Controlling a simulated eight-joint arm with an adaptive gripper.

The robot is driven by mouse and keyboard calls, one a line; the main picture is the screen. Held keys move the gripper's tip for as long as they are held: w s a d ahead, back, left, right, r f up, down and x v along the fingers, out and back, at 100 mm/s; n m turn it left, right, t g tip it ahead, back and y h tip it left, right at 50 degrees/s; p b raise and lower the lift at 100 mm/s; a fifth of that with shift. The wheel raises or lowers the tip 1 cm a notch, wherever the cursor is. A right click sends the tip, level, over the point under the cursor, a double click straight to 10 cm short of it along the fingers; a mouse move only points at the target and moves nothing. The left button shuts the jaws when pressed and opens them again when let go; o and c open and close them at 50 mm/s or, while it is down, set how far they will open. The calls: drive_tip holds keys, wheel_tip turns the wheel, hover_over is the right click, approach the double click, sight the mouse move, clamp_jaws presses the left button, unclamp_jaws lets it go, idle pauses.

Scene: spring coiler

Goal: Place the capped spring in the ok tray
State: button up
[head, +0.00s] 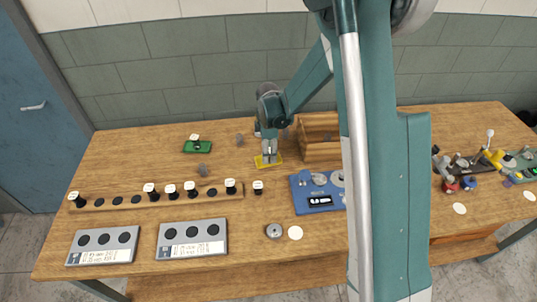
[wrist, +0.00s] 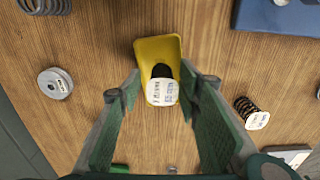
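My gripper (head: 268,151) is low over a small yellow tray (head: 268,162) at the back middle of the bench. In the wrist view the two green-padded fingers (wrist: 162,92) are open, one on each side of the near end of the yellow tray (wrist: 158,48). Another capped spring stands on a small green tray (head: 198,148). Two grey labelled trays (head: 103,242) (head: 191,239) with dark round spots lie at the front left; their lettering is too small to read.
A wooden rack (head: 172,201) holds several capped springs. One capped spring (head: 258,187) stands beside it. A round grey piece (head: 273,231) and pale disc (head: 295,233) lie in front.

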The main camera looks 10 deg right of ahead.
drive_tip(key=shift+r, duration=5.6)
drive_tip(key=s+d+r+m+t, duration=0.2)
drive_tip(key=s+d+r+m, duration=0.15)
drive_tip(key=s+r, duration=0.45)
drive_tip(key=s+d+r+m+t, duration=0.1)
drive_tip(key=s+d+r+m, duration=0.3)
drive_tip(key=s+r, duration=0.45)
drive_tip(key=s+d+r+m+t, duration=0.1)
drive_tip(key=s+d+m+t, duration=0.1)
drive_tip(key=s+m, duration=0.3)
drive_tip(key=s+d+r+m+t, duration=0.1)
drive_tip(key=s+m, duration=0.4)
drive_tip(key=s, duration=0.8)
drive_tip(key=shift+d+r+t, duration=0.2)
drive_tip(key=shift+d+t, duration=0.4)
drive_tip(key=shift+d, duration=0.1)
